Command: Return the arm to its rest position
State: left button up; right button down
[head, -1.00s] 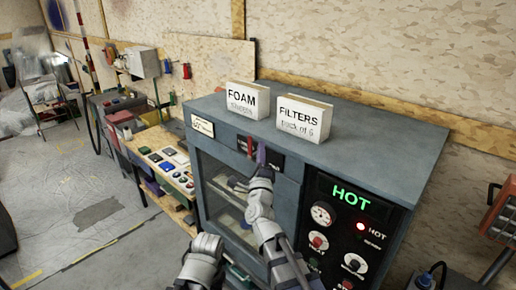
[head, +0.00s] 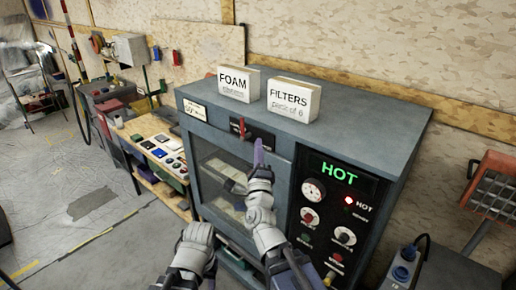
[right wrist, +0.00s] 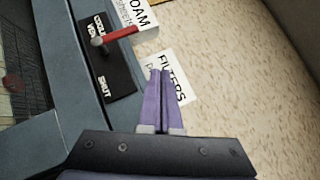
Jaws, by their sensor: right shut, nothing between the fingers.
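My right gripper (head: 258,146) is in front of the upper front of a grey oven-like cabinet (head: 385,140). Its purple fingers are shut together and empty; they also show in the right wrist view (right wrist: 160,92). A red lever (head: 242,128) on a black label plate (head: 264,137) is just left of and above the fingertips. In the right wrist view the lever (right wrist: 120,36) stands clear of the fingers, and the plate (right wrist: 104,82) reads "SHUT" at one end. My right forearm covers part of the cabinet's glass door. My left gripper is not seen.
White boxes marked FOAM (head: 239,84) and FILTERS (head: 294,100) stand on the cabinet. A control panel (head: 331,207) reads HOT, with a red light lit. A workbench (head: 150,130) is at left, a work lamp (head: 492,190) at right. Open floor lies left.

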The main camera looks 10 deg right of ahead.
jog(key=a+f+n+g+y, duration=0.3)
jog(key=f+n+g+y, duration=0.15)
jog(key=f+n, duration=0.35)
jog(key=a+f+n+g+y, duration=0.3)
jog(key=f+n+g, duration=0.2)
jog(key=f+n, duration=0.35)
jog(key=s+d+f+n+g+h, duration=0.2)
jog(key=s+d+f+n+g, duration=0.3)
jog(key=s, duration=0.3)
jog(key=s+d+f+n+g+h, duration=0.1)
jog(key=s+d+f+n+g, duration=0.2)
jog(key=s+f+g, duration=0.45)
pick_arm(q)
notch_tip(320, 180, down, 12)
jog(key=b, duration=1.2)
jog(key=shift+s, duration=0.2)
pick_arm(e)
jog(key=s+a+f+n+h, duration=0.1)
jog(key=s+a+f+n, duration=0.2)
jog(key=s+a+f, duration=0.4)
jog(key=a+f, duration=0.3)
jog(key=f, duration=0.2)
jog(key=shift+s+a, duration=0.4)
